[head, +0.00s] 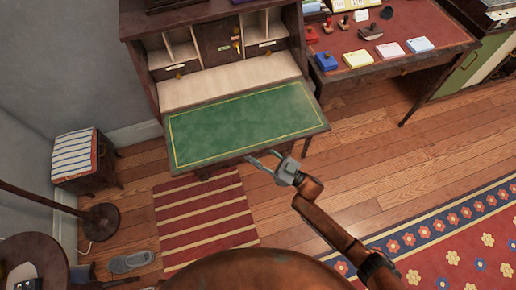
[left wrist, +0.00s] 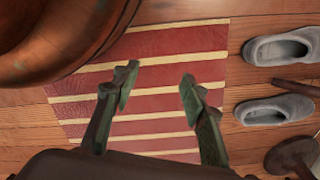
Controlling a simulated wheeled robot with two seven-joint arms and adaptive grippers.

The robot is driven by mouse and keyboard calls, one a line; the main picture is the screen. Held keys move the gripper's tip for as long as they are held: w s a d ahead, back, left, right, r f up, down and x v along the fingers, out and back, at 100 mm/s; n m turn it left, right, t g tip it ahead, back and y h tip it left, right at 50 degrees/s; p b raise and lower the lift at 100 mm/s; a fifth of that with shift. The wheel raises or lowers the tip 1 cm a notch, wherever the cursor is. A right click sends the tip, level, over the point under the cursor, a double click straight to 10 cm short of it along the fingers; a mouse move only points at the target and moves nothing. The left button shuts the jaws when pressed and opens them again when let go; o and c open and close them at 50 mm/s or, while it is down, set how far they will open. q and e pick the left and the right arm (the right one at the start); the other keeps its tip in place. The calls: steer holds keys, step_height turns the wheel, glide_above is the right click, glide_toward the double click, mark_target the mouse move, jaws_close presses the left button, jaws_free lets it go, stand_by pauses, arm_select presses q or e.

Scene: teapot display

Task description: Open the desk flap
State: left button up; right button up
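The desk flap (head: 246,124) lies folded down, roughly level, with its green, gold-lined inner face up. It belongs to the dark wooden desk (head: 144,70), whose pale inner floor and small compartments stand exposed behind it. My right gripper (head: 265,163) is just in front of the flap's front edge, with its fingers apart and nothing between them. Whether it touches the edge I cannot tell. My left gripper (left wrist: 155,88) shows in the left wrist view, fingers apart and empty above the striped rug. It is not visible in the head view.
A red-topped table (head: 398,22) with stamps and colored boxes stands at the right. A striped stool (head: 74,155) and a lamp base (head: 102,222) stand at the left. A red striped rug (head: 205,222) and grey slippers (left wrist: 262,112) lie on the floor. Bare floor shows right of the flap.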

steer(key=shift+a, duration=0.15)
steer(key=shift+w, duration=0.1)
steer(key=shift+r, duration=0.1)
steer(key=shift+c, duration=0.3)
steer(key=c, duration=0.9)
arm_select(q)
steer(key=shift+d+r, duration=0.35)
steer(key=shift+r, duration=0.1)
arm_select(e)
jaws_close()
